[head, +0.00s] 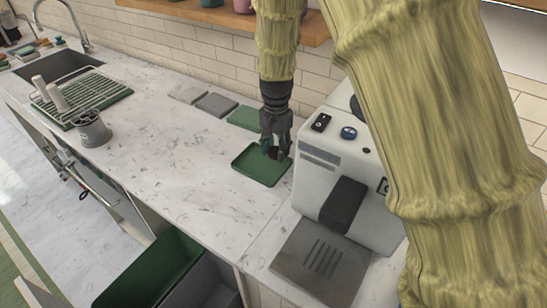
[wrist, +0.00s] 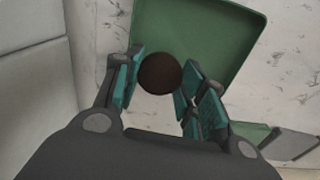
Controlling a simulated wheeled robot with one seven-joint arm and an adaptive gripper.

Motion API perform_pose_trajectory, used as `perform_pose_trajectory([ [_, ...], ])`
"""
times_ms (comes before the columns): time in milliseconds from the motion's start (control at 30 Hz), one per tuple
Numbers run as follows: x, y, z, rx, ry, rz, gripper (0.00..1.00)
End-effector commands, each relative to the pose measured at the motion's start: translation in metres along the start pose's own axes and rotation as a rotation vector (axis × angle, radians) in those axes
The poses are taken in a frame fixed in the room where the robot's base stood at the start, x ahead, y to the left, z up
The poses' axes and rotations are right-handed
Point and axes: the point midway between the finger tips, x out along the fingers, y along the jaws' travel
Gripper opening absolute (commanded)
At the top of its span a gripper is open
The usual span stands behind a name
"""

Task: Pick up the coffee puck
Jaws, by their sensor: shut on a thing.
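The coffee puck (wrist: 160,74) is a dark brown round disc, seen in the wrist view between the two teal-padded fingers. My gripper (wrist: 158,80) is shut on it, with a finger on each side. In the head view my gripper (head: 274,148) points down over the green tray (head: 253,176), near its upper right part. The puck shows there only as a small dark patch (head: 272,154) between the fingers. The tray also shows behind the puck in the wrist view (wrist: 215,30). I cannot tell how far the puck is above the tray.
A white coffee machine (head: 338,165) stands close to the right of the tray. Several flat mats, one of them green (head: 245,117), lie along the wall. A grey cylindrical container (head: 94,131) and a dish rack (head: 82,92) are at the left. The counter between (head: 170,150) is clear.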

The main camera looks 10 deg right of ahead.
Motion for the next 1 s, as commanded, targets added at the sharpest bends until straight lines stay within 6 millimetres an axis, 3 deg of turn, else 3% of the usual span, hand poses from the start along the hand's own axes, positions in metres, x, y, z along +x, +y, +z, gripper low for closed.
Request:
perform_pose_trajectory([
  [700, -0.172, -0.001, -0.001, 0.000, 0.003, -0.004, 0.24],
  [1000, -0.223, -0.001, 0.000, -0.001, 0.001, -0.001, 0.24],
])
